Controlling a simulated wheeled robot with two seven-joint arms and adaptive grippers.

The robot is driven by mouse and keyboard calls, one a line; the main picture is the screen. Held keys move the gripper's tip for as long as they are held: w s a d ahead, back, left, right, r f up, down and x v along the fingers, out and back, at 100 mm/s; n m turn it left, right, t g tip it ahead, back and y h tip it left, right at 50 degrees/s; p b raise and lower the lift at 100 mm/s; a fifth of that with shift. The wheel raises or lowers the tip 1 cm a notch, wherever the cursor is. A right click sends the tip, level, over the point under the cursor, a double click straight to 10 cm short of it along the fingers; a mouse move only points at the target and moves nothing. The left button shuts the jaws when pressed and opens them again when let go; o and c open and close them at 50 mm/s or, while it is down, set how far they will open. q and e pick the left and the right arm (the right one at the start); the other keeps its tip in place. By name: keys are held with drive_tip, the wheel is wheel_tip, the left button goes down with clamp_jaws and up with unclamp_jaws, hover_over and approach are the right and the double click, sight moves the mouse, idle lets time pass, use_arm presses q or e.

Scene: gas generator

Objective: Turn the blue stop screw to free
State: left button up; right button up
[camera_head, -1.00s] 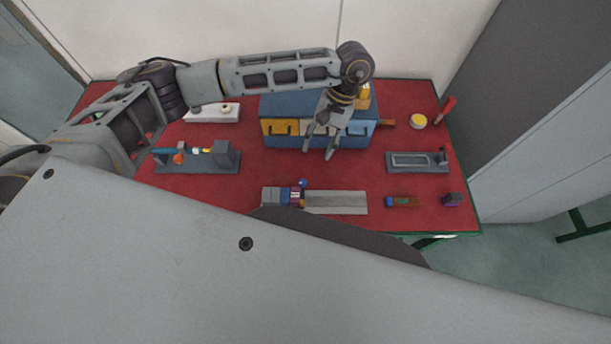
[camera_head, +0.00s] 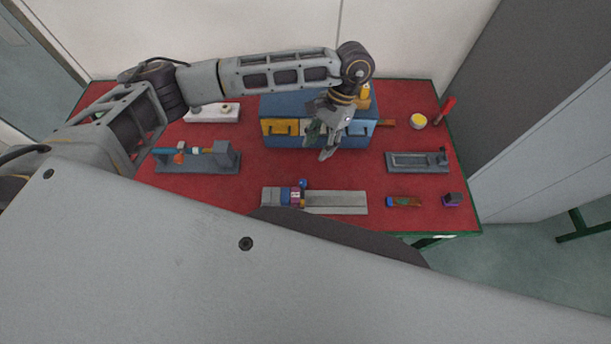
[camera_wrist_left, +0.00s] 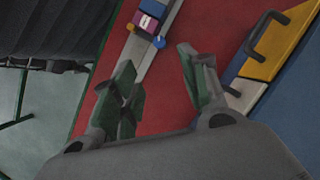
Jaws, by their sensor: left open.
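The blue stop screw (camera_head: 302,183) is a small round blue knob on a carriage (camera_head: 291,197) with blue, white and purple parts. The carriage sits on a grey rail (camera_head: 336,203) near the front of the red table. My left gripper (camera_head: 319,146) is open and empty, in front of the blue box and apart from the screw. In the left wrist view, the screw (camera_wrist_left: 159,41) shows beyond the gap between the fingers (camera_wrist_left: 156,62). My right gripper is not in view.
Grey fixtures stand at left (camera_head: 200,160) and right (camera_head: 418,161). Red tabletop is clear between the box and rail.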

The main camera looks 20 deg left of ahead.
sight(304, 180)
use_arm(q)
drive_tip(key=shift+f, duration=0.1)
drive_tip(key=p+x, duration=0.3)
drive_tip(key=x, duration=0.8)
drive_tip(key=shift+s+a+f, duration=0.1)
drive_tip(key=shift+s+f, duration=0.05)
drive_tip(key=shift+f, duration=0.1)
drive_tip(key=shift+p+x, duration=0.4)
drive_tip(key=shift+x, duration=0.6)
clamp_jaws()
